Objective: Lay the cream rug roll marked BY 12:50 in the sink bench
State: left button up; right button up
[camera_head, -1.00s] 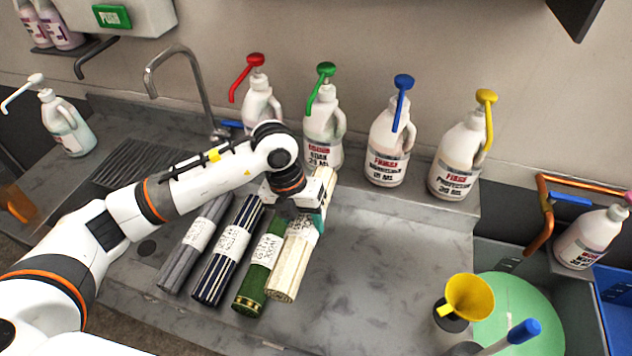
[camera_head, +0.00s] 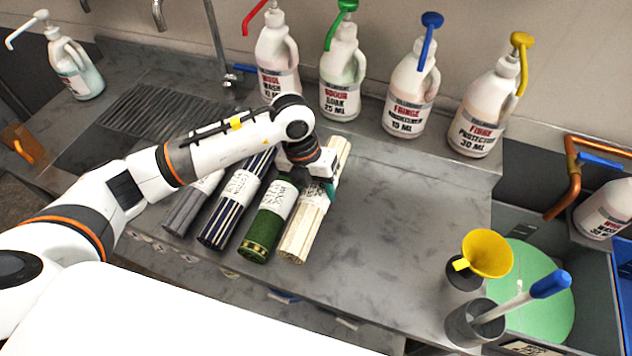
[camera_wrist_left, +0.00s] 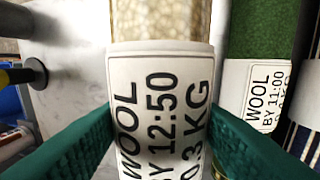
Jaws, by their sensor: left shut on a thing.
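The cream rug roll (camera_head: 298,240) lies on the grey bench at the right end of a row of rolls. In the left wrist view its white label (camera_wrist_left: 160,110) reads WOOL, BY 12:50, 0.3 KG. My left gripper (camera_head: 318,185) is shut on this roll, with a green finger on each side of the label. The bench (camera_head: 400,240) has a drainer and basin area at its left, partly hidden by my left arm. My right gripper is not in view.
A green roll (camera_head: 260,235), a navy striped roll (camera_head: 222,222) and a grey roll (camera_head: 182,212) lie left of the cream one. Pump bottles (camera_head: 410,95) line the back. A yellow funnel (camera_head: 487,253) and grey cup (camera_head: 470,325) stand front right. Bench right of the rolls is clear.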

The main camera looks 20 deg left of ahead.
pick_arm(q)
jog(key=b+x, duration=0.1)
jog(key=x, duration=0.1)
jog(key=a+b+x, duration=0.1)
jog(key=b+x, duration=0.1)
jog(key=x, duration=0.1)
jog(key=b+x, duration=0.2)
jog(key=x, duration=0.1)
jog(key=shift+a+f, duration=0.3)
jog(key=shift+a, duration=0.05)
jog(key=shift+b+x, duration=0.5)
jog(key=shift+x, duration=0.3)
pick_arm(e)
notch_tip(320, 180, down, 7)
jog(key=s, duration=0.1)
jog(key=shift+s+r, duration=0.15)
pick_arm(q)
jog(key=shift+a+f, duration=0.15)
jog(key=shift+a, duration=0.05)
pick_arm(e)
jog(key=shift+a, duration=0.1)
pick_arm(q)
jog(key=o, duration=1.3)
jog(key=shift+c, duration=0.2)
